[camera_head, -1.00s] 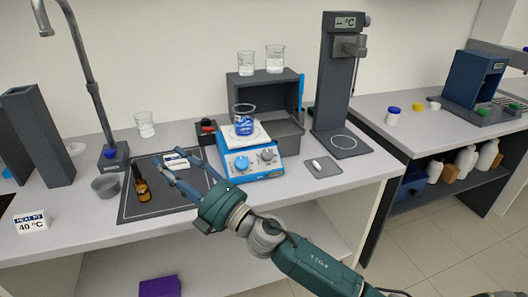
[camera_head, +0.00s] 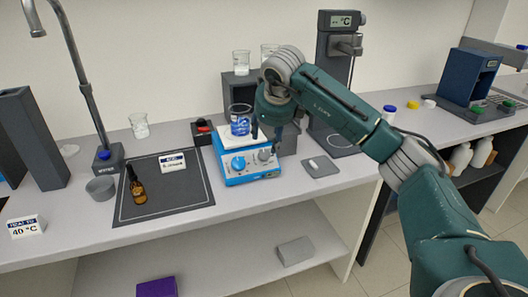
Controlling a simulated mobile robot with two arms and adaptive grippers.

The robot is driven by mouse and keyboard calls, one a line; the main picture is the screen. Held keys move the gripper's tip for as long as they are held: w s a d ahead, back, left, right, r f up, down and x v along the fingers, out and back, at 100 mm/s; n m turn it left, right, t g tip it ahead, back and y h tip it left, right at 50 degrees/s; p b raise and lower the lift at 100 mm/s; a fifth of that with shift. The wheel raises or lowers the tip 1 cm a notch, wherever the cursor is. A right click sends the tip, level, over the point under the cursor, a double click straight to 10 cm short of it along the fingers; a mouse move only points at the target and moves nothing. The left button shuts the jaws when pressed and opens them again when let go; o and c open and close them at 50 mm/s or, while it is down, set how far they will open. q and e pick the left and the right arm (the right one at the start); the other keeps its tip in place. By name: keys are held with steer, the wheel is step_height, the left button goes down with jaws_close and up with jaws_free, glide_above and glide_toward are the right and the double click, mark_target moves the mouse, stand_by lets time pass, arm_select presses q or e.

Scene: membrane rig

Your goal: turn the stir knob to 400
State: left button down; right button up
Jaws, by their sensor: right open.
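The blue-and-white hotplate stirrer (camera_head: 252,175) stands on the bench. Its front has a blue knob (camera_head: 238,163) on the left and a grey knob (camera_head: 264,155) on the right. The knob labels and setting are too small to read. A beaker with blue contents (camera_head: 240,126) stands on its top plate. My right gripper (camera_head: 267,140) points down, open, just above and around the grey knob's side of the stirrer. I cannot tell whether its fingers touch the knob. My left gripper is not in view.
A grey shelf with glass beakers (camera_head: 241,62) stands behind the stirrer, partly hidden by my arm. A dark mat (camera_head: 165,196) with a brown bottle (camera_head: 137,187) lies to the left. A grey pad (camera_head: 320,167) lies to the right, beside a tall instrument (camera_head: 326,60).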

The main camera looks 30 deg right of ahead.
mark_target(265, 154)
steer(key=p+x, duration=0.2)
steer(key=x, duration=0.8)
steer(key=shift+a, duration=0.1)
steer(key=c, duration=1.1)
